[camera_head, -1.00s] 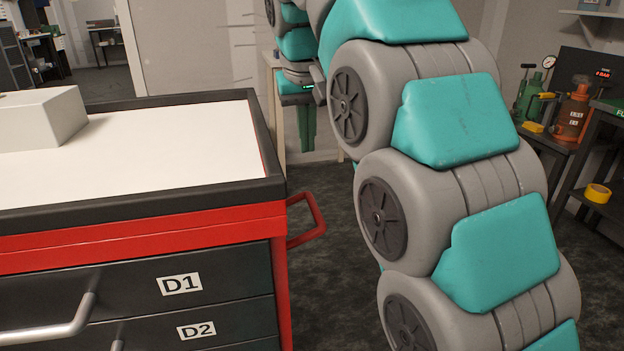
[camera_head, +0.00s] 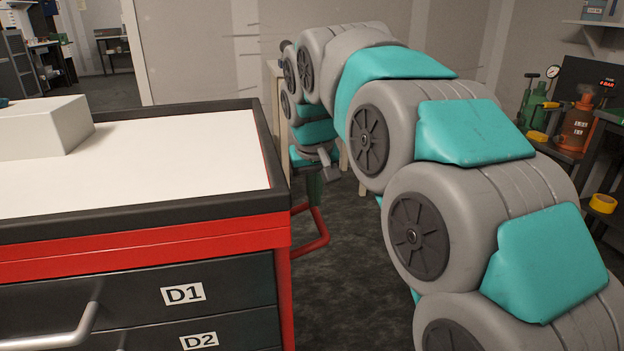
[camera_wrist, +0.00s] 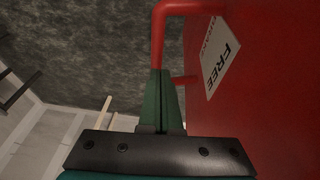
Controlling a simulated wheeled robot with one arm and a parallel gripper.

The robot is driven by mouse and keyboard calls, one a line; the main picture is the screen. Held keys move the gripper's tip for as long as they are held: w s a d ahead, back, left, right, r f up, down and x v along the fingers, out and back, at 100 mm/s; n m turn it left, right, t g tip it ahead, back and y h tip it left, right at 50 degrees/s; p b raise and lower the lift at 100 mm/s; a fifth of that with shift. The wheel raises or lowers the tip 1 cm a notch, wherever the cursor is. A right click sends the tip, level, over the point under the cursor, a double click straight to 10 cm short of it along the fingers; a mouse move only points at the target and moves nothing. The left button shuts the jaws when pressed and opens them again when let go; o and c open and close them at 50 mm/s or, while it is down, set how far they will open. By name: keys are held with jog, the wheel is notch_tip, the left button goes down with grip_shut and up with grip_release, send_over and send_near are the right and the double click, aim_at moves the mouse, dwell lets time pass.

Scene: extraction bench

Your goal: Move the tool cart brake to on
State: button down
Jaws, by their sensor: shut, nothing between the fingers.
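The red tool cart (camera_head: 150,262) stands at the left in the head view, with a white top and dark drawers. Its red side handle (camera_head: 318,232) sticks out at the right end. In the wrist view my green fingers (camera_wrist: 161,75) are shut and empty, close to the red bar (camera_wrist: 158,40) by the cart's side (camera_wrist: 270,90). A white label (camera_wrist: 219,57) there reads FREE, with a fainter word beside it. I cannot make out a separate brake lever.
A light grey box (camera_head: 45,128) sits on the cart top. At the right, a dark bench holds a green bottle jack (camera_head: 533,105), an orange one (camera_head: 576,125) and yellow tape (camera_head: 603,203). Dark floor (camera_head: 350,285) is open between the cart and my arm.

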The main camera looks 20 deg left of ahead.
jog(key=shift+w+d+f, duration=0.15)
jog(key=shift+d+f, duration=0.05)
jog(key=shift+f, duration=0.85)
notch_tip(320, 180, down, 8)
jog(key=w+d+m+g+y+b, duration=0.1)
jog(key=d+g+y+b, duration=0.1)
jog(key=y, duration=0.6)
jog(key=shift+w+d+m+g+b, duration=0.35)
jog(key=shift+g+b, duration=0.35)
jog(key=shift+g, duration=0.5)
